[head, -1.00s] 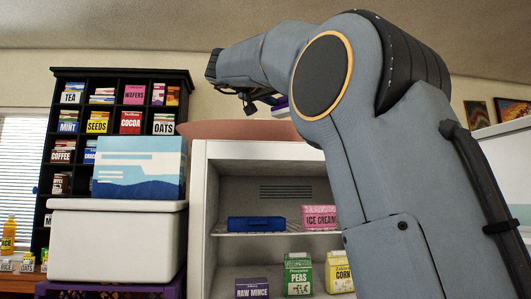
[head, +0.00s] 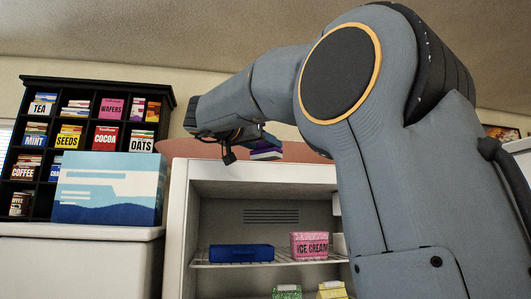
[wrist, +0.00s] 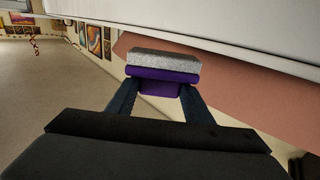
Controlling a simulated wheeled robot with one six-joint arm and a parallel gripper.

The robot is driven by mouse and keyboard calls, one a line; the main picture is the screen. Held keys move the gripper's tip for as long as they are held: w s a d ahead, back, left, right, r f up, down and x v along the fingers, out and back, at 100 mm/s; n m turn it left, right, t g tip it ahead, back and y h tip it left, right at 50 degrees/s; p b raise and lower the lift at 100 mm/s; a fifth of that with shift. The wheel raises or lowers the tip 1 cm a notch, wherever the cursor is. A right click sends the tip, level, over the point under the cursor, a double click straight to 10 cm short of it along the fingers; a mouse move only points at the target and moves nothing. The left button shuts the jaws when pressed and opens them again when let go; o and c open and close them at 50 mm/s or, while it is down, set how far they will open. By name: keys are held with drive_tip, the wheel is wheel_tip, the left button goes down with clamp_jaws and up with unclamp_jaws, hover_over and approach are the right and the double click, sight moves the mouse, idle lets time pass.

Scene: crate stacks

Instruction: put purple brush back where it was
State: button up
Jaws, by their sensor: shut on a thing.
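The purple brush (wrist: 160,87) is in my gripper, with its pale grey bristle side facing away from the gripper in the wrist view. It also shows below the gripper in the head view (head: 266,150). My gripper (wrist: 155,100) is shut on the brush, one dark finger at each side of it. In the head view my gripper (head: 247,149) is raised in front of the pinkish surface (head: 190,149) on top of the white fridge. I cannot tell whether the brush touches that surface.
The open white fridge (head: 178,230) holds a blue box (head: 241,253) and an ice cream carton (head: 309,246) on its wire shelf. A blue and white box (head: 108,188) stands on a white chest (head: 80,262) at left. A dark shelf (head: 95,84) of packets stands behind.

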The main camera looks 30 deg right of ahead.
drive_tip(key=shift+f, duration=1.1)
drive_tip(key=o, duration=1)
drive_tip(key=shift+f, duration=0.15)
drive_tip(key=shift+o, duration=0.2)
drive_tip(key=shift+a, duration=0.1)
drive_tip(key=b+v, duration=0.3)
drive_tip(key=v, duration=0.8)
drive_tip(key=shift+s+a, duration=0.25)
drive_tip(key=shift+a, duration=0.05)
